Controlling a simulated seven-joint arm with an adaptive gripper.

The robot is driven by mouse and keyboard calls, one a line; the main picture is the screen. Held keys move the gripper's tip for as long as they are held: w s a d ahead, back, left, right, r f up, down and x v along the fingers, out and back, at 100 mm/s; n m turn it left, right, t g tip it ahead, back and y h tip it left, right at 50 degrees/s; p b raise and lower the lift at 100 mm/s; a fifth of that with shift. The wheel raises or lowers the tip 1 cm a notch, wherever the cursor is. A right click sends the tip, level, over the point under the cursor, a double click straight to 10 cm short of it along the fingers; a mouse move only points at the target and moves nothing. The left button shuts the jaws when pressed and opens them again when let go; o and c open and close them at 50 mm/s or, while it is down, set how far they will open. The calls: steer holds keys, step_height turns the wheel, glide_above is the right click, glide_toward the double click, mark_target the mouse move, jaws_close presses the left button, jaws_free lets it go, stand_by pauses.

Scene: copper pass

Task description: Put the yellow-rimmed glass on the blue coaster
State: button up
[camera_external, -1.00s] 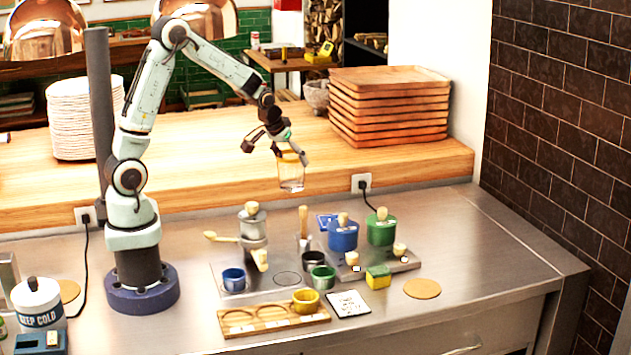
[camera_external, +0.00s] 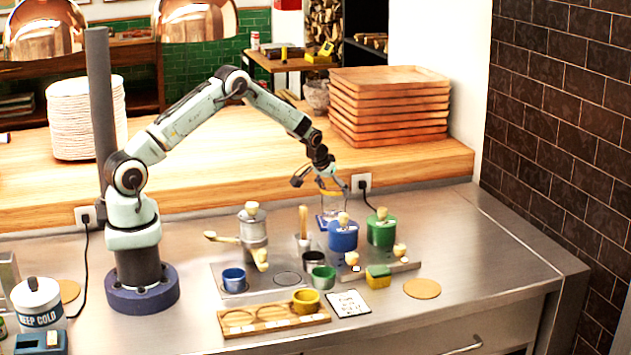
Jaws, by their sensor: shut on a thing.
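The yellow-rimmed glass (camera_external: 333,205) is upright, its yellow band (camera_external: 331,191) near the top. My gripper (camera_external: 327,182) is shut on the glass near its rim, from above. The blue coaster (camera_external: 322,222) lies on the steel counter behind the blue pot (camera_external: 343,236), which hides part of it. The glass is over or at the coaster. I cannot tell whether its base touches it, because the blue pot's knob and lid hide the lower part.
The green pot (camera_external: 381,230) stands close to the right, with a socket and black cable (camera_external: 363,190) behind. A metal pot (camera_external: 253,230), several small cups and a wooden rack (camera_external: 272,323) stand in front and left. Stacked wooden trays (camera_external: 389,106) are on the back ledge.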

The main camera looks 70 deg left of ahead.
steer(key=shift+f, duration=0.35)
steer(key=o, duration=1.2)
steer(key=shift+f, duration=0.15)
